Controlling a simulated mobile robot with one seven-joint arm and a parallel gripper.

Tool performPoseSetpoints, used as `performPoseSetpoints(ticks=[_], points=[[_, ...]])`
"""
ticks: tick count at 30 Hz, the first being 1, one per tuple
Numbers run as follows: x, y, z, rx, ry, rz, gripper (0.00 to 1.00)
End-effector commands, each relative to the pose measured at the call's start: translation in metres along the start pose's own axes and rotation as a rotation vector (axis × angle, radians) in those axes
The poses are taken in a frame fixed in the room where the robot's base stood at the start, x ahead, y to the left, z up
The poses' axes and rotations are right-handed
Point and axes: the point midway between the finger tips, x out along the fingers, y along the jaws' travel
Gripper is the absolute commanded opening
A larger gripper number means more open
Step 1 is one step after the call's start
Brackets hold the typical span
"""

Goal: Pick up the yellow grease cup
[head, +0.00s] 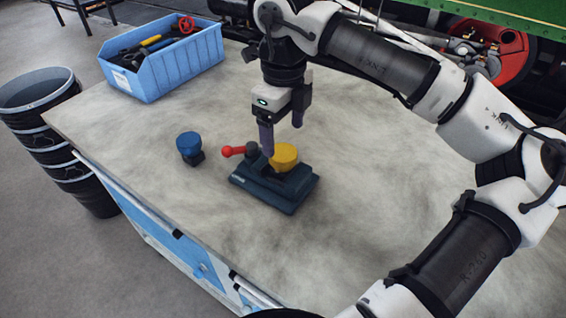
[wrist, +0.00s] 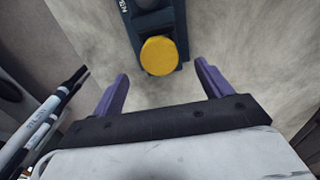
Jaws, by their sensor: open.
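The yellow grease cup (head: 284,156) sits on a dark blue-grey block (head: 272,190) on the workbench. In the wrist view the round yellow top of the cup (wrist: 159,55) is ahead of my fingers, at the end of the dark block (wrist: 178,20). My gripper (head: 282,138) points down above and just behind the cup. In the wrist view my gripper (wrist: 162,85) has its two purple fingers wide apart with nothing between them. One finger partly covers the cup's left edge in the head view.
A red-knobbed lever (head: 232,151) is at the block's left. A blue-topped cup (head: 189,146) stands left of it. A blue tool bin (head: 165,70) is at the back left of the bench (head: 345,205). Black buckets (head: 45,105) stand beside the bench. The front right bench is clear.

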Motion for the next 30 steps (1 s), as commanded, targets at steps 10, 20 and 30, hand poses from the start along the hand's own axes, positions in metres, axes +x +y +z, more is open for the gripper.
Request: performPoseSetpoints(ticks=[10, 20, 30], points=[[0.034, 0.001, 0.000, -0.001, -0.001, 0.002, 0.77], [0.077, 0.002, 0.000, 0.000, -0.001, 0.001, 0.77], [0.081, 0.002, 0.000, 0.000, -0.001, 0.000, 0.67]])
